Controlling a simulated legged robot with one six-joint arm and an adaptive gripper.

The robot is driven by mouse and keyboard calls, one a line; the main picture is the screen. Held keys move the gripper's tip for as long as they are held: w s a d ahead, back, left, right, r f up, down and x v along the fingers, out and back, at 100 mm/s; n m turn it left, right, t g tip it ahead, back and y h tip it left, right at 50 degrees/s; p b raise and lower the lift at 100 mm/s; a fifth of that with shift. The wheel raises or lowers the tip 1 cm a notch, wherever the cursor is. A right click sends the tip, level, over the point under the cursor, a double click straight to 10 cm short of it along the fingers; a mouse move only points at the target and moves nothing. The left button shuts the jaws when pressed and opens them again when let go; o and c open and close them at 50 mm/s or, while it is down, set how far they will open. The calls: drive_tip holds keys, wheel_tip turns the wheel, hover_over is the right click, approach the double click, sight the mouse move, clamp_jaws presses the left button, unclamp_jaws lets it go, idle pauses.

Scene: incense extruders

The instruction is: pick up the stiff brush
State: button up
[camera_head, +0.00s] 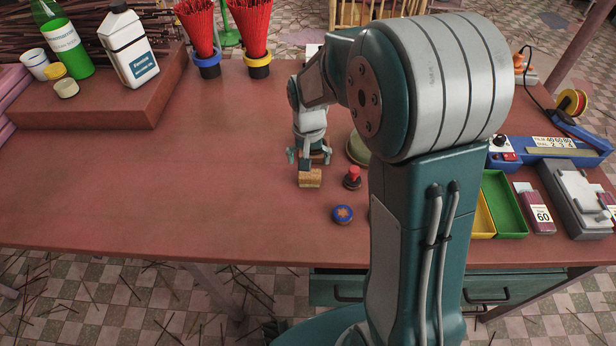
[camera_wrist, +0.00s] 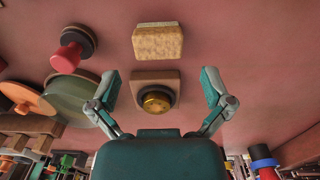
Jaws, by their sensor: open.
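A tan, bristly block that looks like the stiff brush (camera_head: 309,179) lies on the red-brown table, just on the near side of my gripper (camera_head: 308,157). In the wrist view the brush (camera_wrist: 158,42) lies beyond the fingertips, with a pale top and a darker tan side. My gripper (camera_wrist: 160,88) is open and empty, its two fingers spread wide. Between and below them is a brown wooden block (camera_wrist: 141,78) with a round brass knob (camera_wrist: 157,100). The fingers do not appear to touch either block.
A red-knobbed stamp (camera_head: 352,177) stands right of the brush, and a blue round tin (camera_head: 343,215) lies nearer. A round green object (camera_head: 357,150) is partly hidden behind my arm. The table left of the brush is clear up to a raised board (camera_head: 95,112) with bottles.

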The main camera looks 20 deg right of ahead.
sight(309, 174)
drive_tip(key=f, duration=0.6)
drive_tip(key=shift+w+d, duration=0.15)
drive_tip(key=shift+w, duration=0.1)
drive_tip(key=shift+c, duration=0.3)
drive_tip(key=c, duration=0.9)
